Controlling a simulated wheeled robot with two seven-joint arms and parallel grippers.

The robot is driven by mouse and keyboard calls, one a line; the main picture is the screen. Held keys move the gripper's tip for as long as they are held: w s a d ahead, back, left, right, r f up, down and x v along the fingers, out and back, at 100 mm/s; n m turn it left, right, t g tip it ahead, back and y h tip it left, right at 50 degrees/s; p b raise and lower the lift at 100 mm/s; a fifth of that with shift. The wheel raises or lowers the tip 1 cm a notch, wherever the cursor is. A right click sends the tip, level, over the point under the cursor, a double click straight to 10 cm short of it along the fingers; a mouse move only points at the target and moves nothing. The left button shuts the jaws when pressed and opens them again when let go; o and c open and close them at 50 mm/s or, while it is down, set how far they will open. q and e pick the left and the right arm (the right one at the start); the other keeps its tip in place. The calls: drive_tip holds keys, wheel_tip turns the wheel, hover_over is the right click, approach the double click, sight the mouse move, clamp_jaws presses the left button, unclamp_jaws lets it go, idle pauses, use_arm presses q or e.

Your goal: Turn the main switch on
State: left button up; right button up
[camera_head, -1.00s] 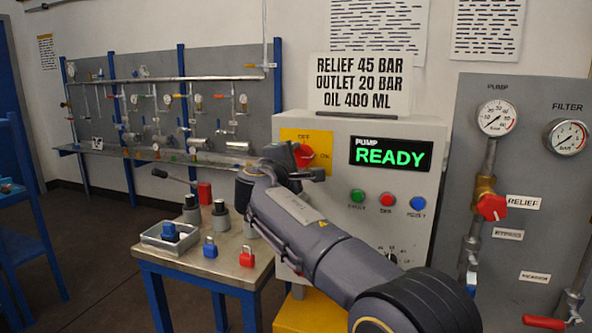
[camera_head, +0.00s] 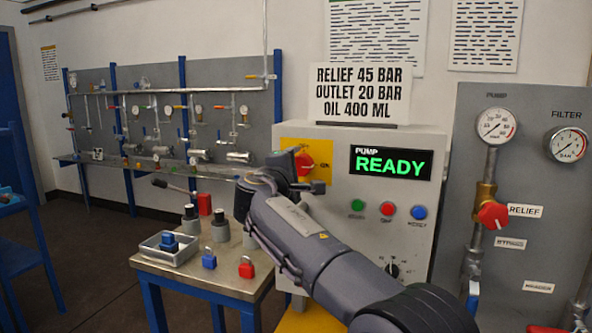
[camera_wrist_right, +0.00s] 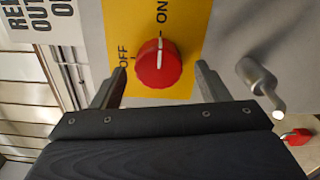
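The main switch is a red round knob (camera_head: 304,163) on a yellow plate (camera_head: 322,152) at the upper left of the grey pump cabinet's front. In the right wrist view the knob (camera_wrist_right: 157,66) has a white mark that points to the ON label, away from OFF. My right gripper (camera_wrist_right: 161,69) is open, one finger on each side of the knob's near part, with clear gaps and no visible contact. In the head view my right arm reaches up to the plate, and the gripper partly covers the plate. My left gripper is not in view.
The cabinet's display (camera_head: 390,163) reads READY in green. Green, red and blue buttons sit below it. A small steel table (camera_head: 165,268) at left holds padlocks, a tray and cylinders. A gauge panel (camera_head: 530,130) with a red valve stands at right.

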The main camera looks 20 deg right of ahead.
drive_tip(key=b+v, duration=0.1)
drive_tip(key=v, duration=0.6)
drive_tip(key=shift+s+a, duration=0.25)
drive_tip(key=shift+s, duration=0.1)
drive_tip(key=shift+d, duration=0.1)
